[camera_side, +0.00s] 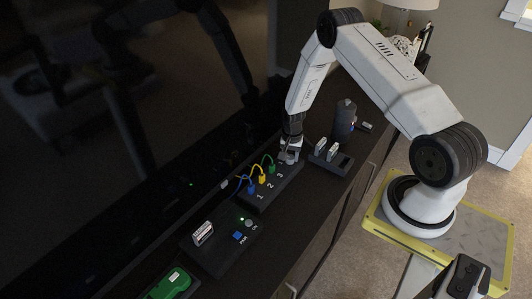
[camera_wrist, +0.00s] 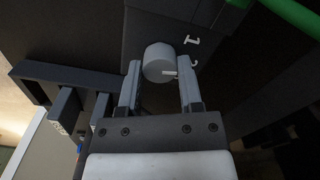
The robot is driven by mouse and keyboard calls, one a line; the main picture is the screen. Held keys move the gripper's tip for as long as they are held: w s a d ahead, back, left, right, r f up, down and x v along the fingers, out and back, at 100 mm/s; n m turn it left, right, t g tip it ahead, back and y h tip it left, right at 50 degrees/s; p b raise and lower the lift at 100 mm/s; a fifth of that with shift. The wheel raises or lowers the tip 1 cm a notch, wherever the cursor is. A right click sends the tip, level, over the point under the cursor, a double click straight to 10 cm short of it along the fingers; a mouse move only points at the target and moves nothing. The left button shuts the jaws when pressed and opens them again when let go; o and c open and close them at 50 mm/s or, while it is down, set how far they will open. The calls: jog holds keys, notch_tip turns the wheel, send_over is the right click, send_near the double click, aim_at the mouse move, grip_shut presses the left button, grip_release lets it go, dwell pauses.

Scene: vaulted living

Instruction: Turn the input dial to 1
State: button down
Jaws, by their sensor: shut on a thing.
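The grey round input dial (camera_wrist: 159,62) sits on a dark box between the two fingers of my gripper (camera_wrist: 159,88) in the wrist view. The fingers are shut on its sides. A white pointer line on the dial points right in that view. Small white marks lie on the box just right of the dial; I cannot read them surely. In the side view my gripper (camera_side: 290,155) is down at the far end of the dark switch box (camera_side: 262,199), which bears labels 1, 2 and 3. The dial is hidden there by the gripper.
Blue (camera_side: 251,188), yellow (camera_side: 262,177) and green (camera_side: 270,168) plugs with cables stand in the box beside the labels. A dark holder (camera_side: 333,166) with white-grey pieces is just right of my gripper. A large dark screen (camera_side: 130,90) rises behind.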

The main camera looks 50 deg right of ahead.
aim_at(290, 157)
jog(key=n, duration=0.6)
jog(key=shift+n, duration=0.4)
jog(key=shift+c, duration=1.3)
grip_release()
jog(key=shift+r, duration=0.15)
jog(key=shift+r, duration=3.75)
jog(key=shift+r, duration=0.1)
